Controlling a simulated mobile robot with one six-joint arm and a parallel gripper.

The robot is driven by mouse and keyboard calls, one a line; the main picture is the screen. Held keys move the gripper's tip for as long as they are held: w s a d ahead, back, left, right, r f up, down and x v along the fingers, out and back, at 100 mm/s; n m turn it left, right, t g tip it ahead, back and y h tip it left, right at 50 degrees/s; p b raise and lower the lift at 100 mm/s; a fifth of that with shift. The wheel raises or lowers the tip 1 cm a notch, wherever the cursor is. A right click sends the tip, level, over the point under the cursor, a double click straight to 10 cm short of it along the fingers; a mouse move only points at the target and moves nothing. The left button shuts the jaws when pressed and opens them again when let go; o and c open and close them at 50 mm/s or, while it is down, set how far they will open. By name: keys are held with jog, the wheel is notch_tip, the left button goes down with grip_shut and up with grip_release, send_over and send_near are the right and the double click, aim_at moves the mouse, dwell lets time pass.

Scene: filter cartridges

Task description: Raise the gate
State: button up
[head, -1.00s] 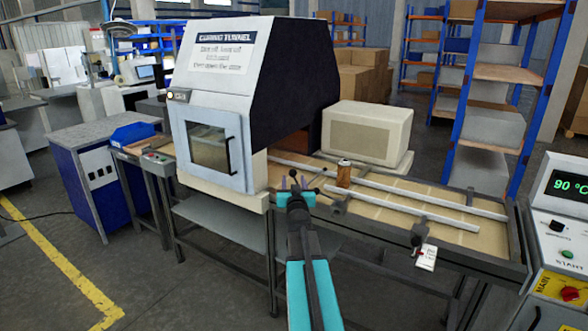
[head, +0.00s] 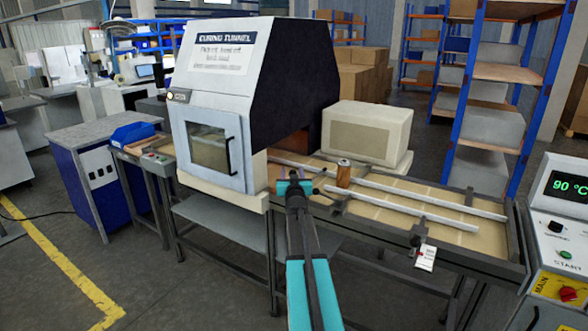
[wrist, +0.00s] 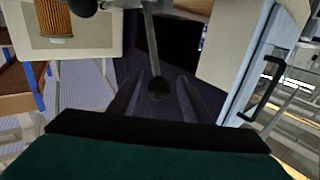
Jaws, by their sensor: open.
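My gripper (head: 290,180) is open at the near edge of the conveyor, beside the right end of the curing tunnel (head: 215,75). In the wrist view my gripper's fingers (wrist: 158,92) stand apart. A dark ball knob (wrist: 158,88) on a thin grey rod (wrist: 151,40) appears between them; contact is not visible. In the head view my gripper and wrist hide most of that spot. I cannot make out the gate itself clearly. An orange-brown filter cartridge (head: 343,173) stands upright on the conveyor, right of my gripper; it also shows in the wrist view (wrist: 53,18).
Pale guide rails (head: 430,212) run along the conveyor. A white tag (head: 425,258) hangs at its front edge. A beige box (head: 367,133) stands behind. The tunnel's door with its handle (wrist: 262,95) is close on the right in the wrist view. A control panel (head: 565,240) stands far right.

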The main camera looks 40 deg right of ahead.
jog(key=shift+x, duration=1.5)
grip_shut()
jog(key=shift+d+f, duration=0.1)
jog(key=shift+f, duration=0.05)
